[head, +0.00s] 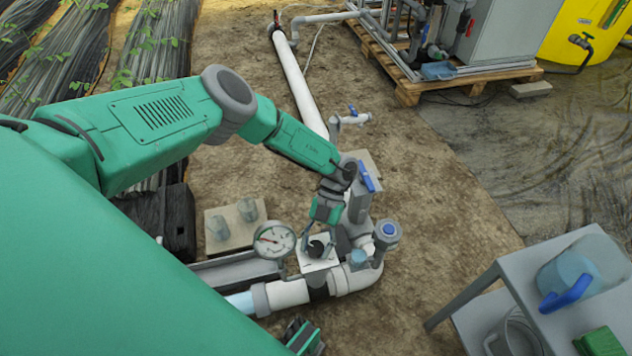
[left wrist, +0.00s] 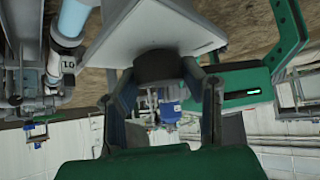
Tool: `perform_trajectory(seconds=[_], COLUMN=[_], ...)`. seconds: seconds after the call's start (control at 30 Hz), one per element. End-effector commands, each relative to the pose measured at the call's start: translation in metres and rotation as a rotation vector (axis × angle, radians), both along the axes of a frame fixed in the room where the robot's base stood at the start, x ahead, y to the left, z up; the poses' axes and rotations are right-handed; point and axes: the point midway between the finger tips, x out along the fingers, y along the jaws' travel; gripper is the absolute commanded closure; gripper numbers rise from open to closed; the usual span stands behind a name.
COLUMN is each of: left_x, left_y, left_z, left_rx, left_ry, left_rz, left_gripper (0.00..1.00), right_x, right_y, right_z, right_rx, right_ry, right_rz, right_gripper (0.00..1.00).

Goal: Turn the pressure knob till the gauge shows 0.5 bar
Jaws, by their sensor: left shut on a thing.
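The pressure knob (head: 316,249) is a black round knob on a white square plate (head: 305,265) on the pipework. My left gripper (head: 321,240) reaches down to it from above and is shut on it. In the left wrist view the dark knob (left wrist: 160,66) sits between the two fingers of my left gripper (left wrist: 163,85). The round white pressure gauge (head: 274,240) stands just left of the knob. Its red needle points to the left side of the dial, but the numbers are too small to read. Part of my right gripper (head: 303,338) shows at the bottom edge; its fingers are unclear.
A blue-handled valve (head: 368,177) stands behind the knob, and a blue-capped fitting (head: 388,232) to its right. A grey side table (head: 510,275) with a jug (head: 570,275) is at the right. Bare soil lies between.

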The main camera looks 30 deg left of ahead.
Motion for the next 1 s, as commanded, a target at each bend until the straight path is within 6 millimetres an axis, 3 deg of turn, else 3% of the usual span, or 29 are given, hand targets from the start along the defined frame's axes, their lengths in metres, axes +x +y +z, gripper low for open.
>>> perform_trajectory(seconds=[0.5,1.0], left_x=[0.003,0.003], left_y=[0.002,0.001], left_z=[0.001,-0.001], left_rx=[0.002,0.001], left_ry=[-0.008,-0.010], left_rz=[0.390,0.489], left_gripper=[0.92,0.92], right_x=[0.000,0.000], right_y=[0.000,0.000], right_z=[0.020,0.025], right_rx=[0.000,0.000], right_ry=[0.000,0.000], right_rz=[0.000,0.000], right_gripper=[0.53,0.53])
